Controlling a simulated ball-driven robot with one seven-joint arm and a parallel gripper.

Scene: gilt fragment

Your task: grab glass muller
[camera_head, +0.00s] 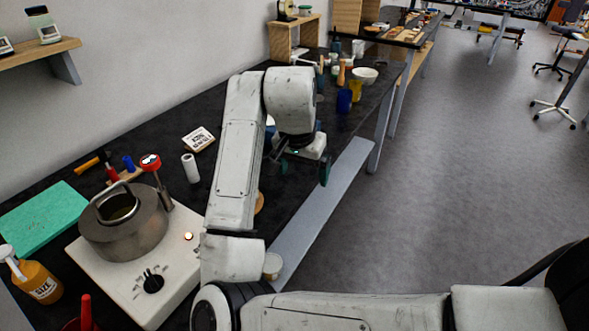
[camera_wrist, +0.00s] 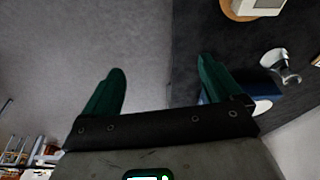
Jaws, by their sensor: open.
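My gripper (camera_head: 303,168) is open and empty, over the front edge of the dark bench (camera_head: 150,130). In the wrist view its two green fingers (camera_wrist: 161,66) are spread wide, with grey floor and the dark bench edge between them. A small shiny, clear-grey knobbed piece (camera_wrist: 281,66) stands on the bench to the right of the right finger; it may be the glass muller, but I cannot tell for sure. It is apart from the fingers. I cannot make out a muller in the head view, where my arm hides part of the bench.
A blue object (camera_wrist: 240,88) lies partly behind the right finger. A pale item on a round wooden base (camera_wrist: 255,8) is at the top. A hotplate (camera_head: 135,285) with a metal pot (camera_head: 125,228) stands at left. Bottles and a white bowl (camera_head: 365,75) stand farther back.

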